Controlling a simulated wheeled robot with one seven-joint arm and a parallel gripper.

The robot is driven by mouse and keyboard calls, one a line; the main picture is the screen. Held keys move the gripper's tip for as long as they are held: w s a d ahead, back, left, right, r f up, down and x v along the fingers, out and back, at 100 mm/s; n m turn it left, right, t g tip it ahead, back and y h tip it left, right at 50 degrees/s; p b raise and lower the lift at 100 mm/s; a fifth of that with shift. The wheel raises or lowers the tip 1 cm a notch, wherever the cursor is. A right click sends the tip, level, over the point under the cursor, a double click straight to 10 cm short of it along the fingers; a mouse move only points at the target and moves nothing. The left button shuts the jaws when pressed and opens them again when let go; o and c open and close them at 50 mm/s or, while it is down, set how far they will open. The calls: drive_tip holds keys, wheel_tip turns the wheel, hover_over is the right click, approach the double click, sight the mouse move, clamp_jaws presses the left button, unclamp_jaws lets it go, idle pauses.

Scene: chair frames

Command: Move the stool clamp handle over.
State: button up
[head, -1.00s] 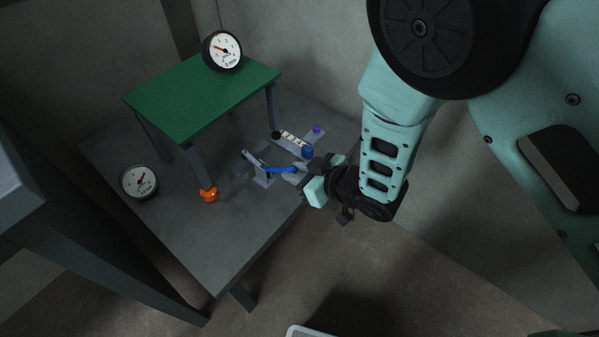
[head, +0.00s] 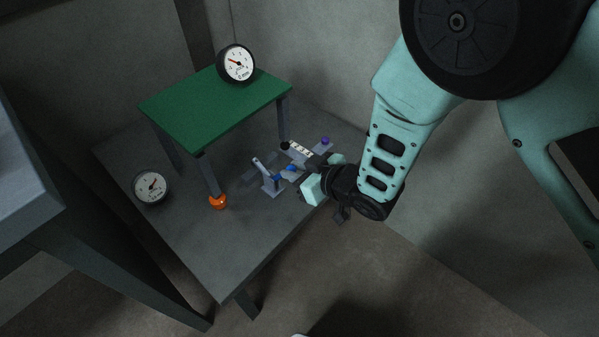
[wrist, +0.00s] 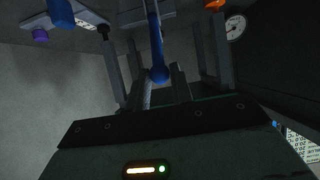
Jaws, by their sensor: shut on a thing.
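The stool, with a green top (head: 215,105) and dark legs, stands on the grey table. The clamp (head: 270,187), a small grey bracket with a tilted grey bar, sits beside the stool at the table's right side. Its blue handle (head: 279,178) points toward my gripper (head: 308,180) and is partly hidden by it in the head view. In the wrist view the handle (wrist: 156,50) runs down from the clamp, its rounded end between the fingers of my gripper (wrist: 162,88). My gripper is shut on the handle.
Behind the clamp are a numbered strip (head: 301,150), a black knob (head: 285,145) and a purple knob (head: 325,140). An orange piece (head: 218,202) sits at a stool leg. One gauge (head: 236,63) is on the stool, another (head: 150,187) on the table. The table's front is bare.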

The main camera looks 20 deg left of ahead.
drive_tip(key=shift+w+a+r, duration=0.35)
drive_tip(key=shift+a+r, duration=0.2)
drive_tip(key=shift+a, duration=0.25)
drive_tip(key=shift+w+a+r, duration=0.15)
drive_tip(key=shift+w+a, duration=0.05)
drive_tip(key=shift+a, duration=0.2)
drive_tip(key=shift+w+a+r, duration=0.15)
drive_tip(key=shift+a, duration=0.2)
drive_tip(key=shift+w+a+r, duration=0.2)
drive_tip(key=shift+w+a, duration=0.1)
drive_tip(key=shift+a, duration=0.5)
drive_tip(key=shift+w+a, duration=0.3)
drive_tip(key=shift+a, duration=0.4)
drive_tip(key=o, duration=0.8)
drive_tip(key=shift+o, duration=0.2)
